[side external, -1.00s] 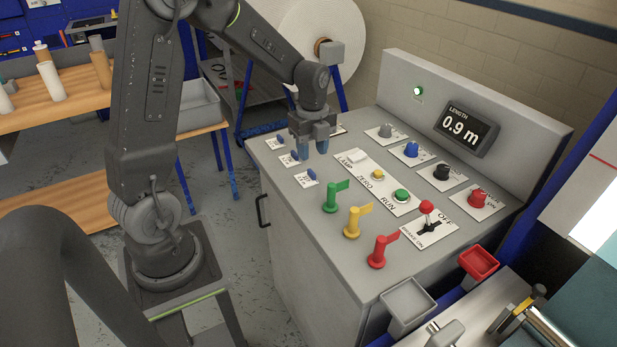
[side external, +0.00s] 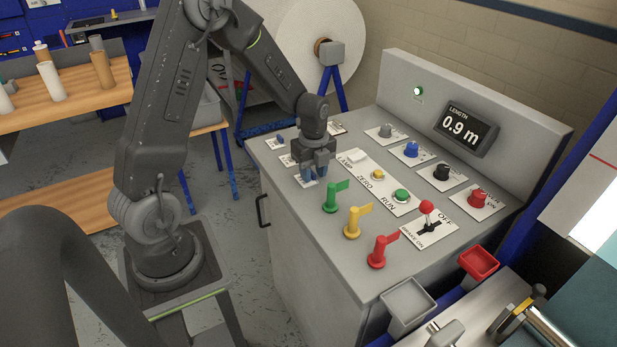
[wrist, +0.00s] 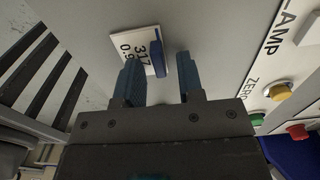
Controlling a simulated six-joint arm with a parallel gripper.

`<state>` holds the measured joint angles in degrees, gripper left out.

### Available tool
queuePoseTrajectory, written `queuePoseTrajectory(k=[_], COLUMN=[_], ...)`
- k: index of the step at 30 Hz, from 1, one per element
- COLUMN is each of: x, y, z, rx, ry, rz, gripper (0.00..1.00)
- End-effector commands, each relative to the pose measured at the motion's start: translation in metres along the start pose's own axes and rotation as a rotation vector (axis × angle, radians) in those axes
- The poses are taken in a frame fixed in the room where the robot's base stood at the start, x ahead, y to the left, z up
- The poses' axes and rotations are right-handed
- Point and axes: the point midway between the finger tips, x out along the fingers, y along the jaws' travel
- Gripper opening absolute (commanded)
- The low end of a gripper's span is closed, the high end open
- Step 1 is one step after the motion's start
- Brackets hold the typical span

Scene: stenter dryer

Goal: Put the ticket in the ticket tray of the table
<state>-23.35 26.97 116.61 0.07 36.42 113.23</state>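White tickets with blue grips lie on the grey console's left side; the far one (side external: 281,138) and the middle one (side external: 286,160) show in the side view. The near ticket is mostly hidden there by my gripper (side external: 312,176). In the wrist view, a white ticket (wrist: 126,43) marked 317 with an upright blue grip (wrist: 158,58) lies just beyond my gripper (wrist: 160,78). My gripper is open and empty, its blue fingers either side of the grip's line. A grey tray (side external: 406,301) and a red tray (side external: 478,261) sit at the front right; which is the ticket tray I cannot tell.
Green (side external: 331,198), yellow (side external: 352,221) and red (side external: 377,251) flag handles stand on the console's front side, between my gripper and the trays. Buttons and knobs cover its middle and back. A red-knobbed lever (side external: 427,208) stands near the trays.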

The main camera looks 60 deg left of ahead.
Motion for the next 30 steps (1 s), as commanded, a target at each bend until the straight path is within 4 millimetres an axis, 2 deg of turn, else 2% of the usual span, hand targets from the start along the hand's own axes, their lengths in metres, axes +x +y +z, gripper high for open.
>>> queuePoseTrajectory(k=[1, 11, 23, 30], x=[0.000, 0.000, -0.002, -0.024], y=[0.000, 0.000, 0.000, -0.001], z=[0.000, 0.000, 0.000, 0.000], rx=[0.000, 0.000, 0.000, 0.000], ry=[0.000, 0.000, 0.000, -0.002], rz=[0.000, 0.000, -0.001, -0.006], gripper=[0.30, 0.00, 0.00, 0.00])
